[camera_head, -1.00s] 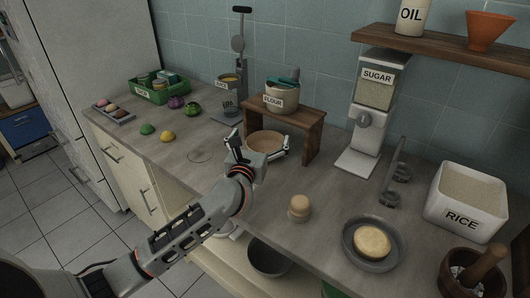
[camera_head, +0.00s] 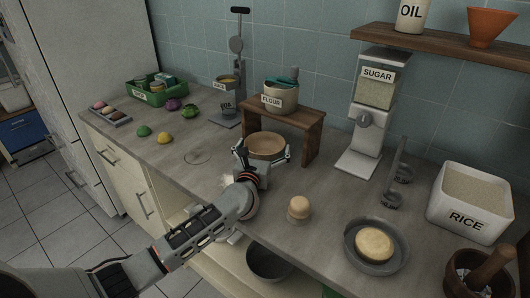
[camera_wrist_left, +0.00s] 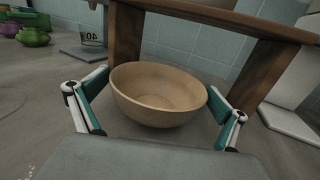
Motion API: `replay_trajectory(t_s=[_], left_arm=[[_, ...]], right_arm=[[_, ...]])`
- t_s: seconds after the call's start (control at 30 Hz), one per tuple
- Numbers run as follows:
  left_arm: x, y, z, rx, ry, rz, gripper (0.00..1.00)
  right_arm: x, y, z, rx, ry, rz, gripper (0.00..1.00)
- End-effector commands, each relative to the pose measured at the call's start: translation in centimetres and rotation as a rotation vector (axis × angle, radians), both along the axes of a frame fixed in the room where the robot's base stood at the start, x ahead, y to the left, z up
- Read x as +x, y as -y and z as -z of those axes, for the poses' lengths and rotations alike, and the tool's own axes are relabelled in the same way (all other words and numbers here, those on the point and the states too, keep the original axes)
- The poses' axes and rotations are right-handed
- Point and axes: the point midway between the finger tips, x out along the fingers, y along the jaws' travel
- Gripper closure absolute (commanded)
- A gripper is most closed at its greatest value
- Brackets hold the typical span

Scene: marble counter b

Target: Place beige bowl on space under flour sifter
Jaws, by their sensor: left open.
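The beige bowl (camera_head: 266,144) stands upright on the counter, at the front of the space under a small wooden stand (camera_head: 309,123). The flour sifter (camera_head: 280,97), a pot labelled FLOUR, stands on top of the stand. My left gripper (camera_head: 264,156) is open just in front of the bowl. The right gripper is not in view.
A sugar dispenser (camera_head: 374,110) stands right of the stand. A beige round-topped object (camera_head: 299,208) and a grey plate (camera_head: 398,263) lie to the front right. A rice container (camera_head: 436,205) is farther right. Bare counter lies left of the bowl.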

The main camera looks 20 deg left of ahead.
Motion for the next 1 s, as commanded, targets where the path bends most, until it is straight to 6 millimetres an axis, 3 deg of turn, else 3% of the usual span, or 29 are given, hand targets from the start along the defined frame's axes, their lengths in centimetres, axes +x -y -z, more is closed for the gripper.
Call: replay_trajectory(t_s=[0.13, 0.37, 0.5, 0.6, 1.0], left_arm=[[1.1, -0.1, 0.0, 0.000, 0.000, -0.001, 0.00], [1.2, -0.1, 0.0, 0.000, 0.000, 0.000, 0.00], [1.2, -0.1, 0.0, 0.000, 0.000, 0.000, 0.34], [1.2, 0.0, -0.1, 0.000, 0.001, 0.000, 0.38], [1.2, -0.1, -1.1, -0.001, 0.004, 0.000, 0.39]], right_arm=[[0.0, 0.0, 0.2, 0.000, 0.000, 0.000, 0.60], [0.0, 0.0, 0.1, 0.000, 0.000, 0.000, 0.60], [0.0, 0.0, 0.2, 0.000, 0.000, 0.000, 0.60], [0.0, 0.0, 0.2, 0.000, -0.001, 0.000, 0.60], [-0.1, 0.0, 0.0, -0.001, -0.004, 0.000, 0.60]])
